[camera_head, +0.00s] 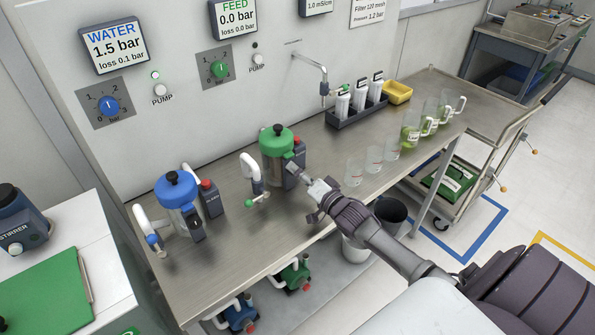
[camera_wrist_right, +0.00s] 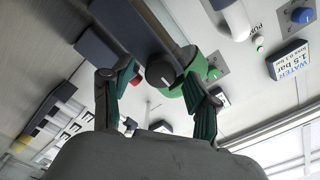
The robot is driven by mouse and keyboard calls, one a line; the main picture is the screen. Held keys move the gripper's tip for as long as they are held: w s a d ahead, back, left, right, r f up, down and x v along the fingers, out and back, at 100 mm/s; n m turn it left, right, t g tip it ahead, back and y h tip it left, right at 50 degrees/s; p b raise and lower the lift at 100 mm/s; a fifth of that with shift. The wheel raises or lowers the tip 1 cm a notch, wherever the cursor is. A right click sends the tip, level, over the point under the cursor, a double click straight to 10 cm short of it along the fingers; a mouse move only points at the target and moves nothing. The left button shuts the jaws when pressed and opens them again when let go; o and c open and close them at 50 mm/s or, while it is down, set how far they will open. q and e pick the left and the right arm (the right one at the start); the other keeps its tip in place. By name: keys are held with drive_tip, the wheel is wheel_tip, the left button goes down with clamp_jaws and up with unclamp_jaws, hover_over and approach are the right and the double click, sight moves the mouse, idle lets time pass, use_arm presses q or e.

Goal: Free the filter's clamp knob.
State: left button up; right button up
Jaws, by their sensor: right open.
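The green-lidded filter (camera_head: 278,150) stands upright on the steel bench, with a clear body and a black knob (camera_head: 277,129) on top of its lid. A blue-lidded filter (camera_head: 177,193) stands to its left, also with a black knob on top. My right gripper (camera_head: 293,170) is open just in front of and to the right of the green-lidded filter. In the right wrist view the green lid (camera_wrist_right: 196,72) and a round dark knob (camera_wrist_right: 159,73) show between and beyond the open fingers. I cannot tell whether either finger touches the filter. My left gripper is out of view.
A grey box with a red button (camera_head: 298,147) is close beside the green-lidded filter. A white hose (camera_head: 250,168) is on its left. Clear beakers (camera_head: 355,170) and green-filled mugs stand at the right. Bare bench lies in front between the filters.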

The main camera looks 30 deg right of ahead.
drive_tip(key=shift+w, duration=0.4)
clamp_jaws()
